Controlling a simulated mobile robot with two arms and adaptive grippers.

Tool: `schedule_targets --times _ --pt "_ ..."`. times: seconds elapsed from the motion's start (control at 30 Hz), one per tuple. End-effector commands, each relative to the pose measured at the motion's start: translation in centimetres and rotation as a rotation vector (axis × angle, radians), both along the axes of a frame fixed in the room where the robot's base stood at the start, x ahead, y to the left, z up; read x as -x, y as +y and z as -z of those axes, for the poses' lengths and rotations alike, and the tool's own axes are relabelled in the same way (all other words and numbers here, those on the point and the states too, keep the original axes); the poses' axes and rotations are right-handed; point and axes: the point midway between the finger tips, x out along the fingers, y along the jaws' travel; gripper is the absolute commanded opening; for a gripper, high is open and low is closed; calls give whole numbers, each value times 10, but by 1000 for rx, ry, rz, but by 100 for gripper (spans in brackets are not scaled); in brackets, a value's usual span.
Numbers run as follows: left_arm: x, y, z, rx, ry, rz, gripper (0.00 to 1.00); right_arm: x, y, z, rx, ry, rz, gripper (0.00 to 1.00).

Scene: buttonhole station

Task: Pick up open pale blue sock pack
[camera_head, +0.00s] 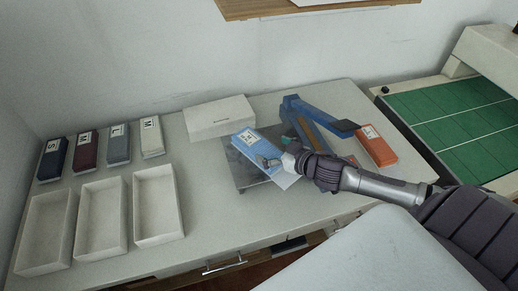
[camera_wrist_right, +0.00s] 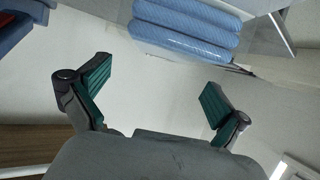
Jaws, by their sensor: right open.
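The pale blue sock pack (camera_head: 248,141) with a white label lies on a grey plate (camera_head: 236,180) in the middle of the table. A white flap (camera_head: 286,180) shows at its near end, partly behind my gripper. My right gripper (camera_head: 268,161) reaches in from the right to the pack's near end. In the right wrist view the pack's folded blue layers (camera_wrist_right: 185,28) show at the top, ahead of the open fingers (camera_wrist_right: 157,88). Nothing is between the fingers. My left gripper is out of view.
A blue hand press (camera_head: 305,118) stands just right of the pack, with an orange pack (camera_head: 377,147) beyond it. A white box (camera_head: 220,117) is behind. Several packs and three empty trays (camera_head: 103,216) are at left. A green surface (camera_head: 450,118) is at right.

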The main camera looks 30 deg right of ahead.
Motion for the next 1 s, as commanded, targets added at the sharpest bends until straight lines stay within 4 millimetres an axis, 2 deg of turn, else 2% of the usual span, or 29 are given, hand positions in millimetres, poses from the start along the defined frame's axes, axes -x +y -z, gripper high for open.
schedule_targets --times 0.17,0.5,0.8,0.83,1.0 --pt "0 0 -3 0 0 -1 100 -8 2 2 -1 -1 0 100" --pt "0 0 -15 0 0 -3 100 -45 12 20 -1 -1 0 100" --pt "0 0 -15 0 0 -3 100 -49 13 24 0 1 -1 100" --pt "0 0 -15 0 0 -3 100 -49 13 24 0 1 -1 98" --pt "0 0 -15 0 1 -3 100 -48 13 24 0 1 -1 70"
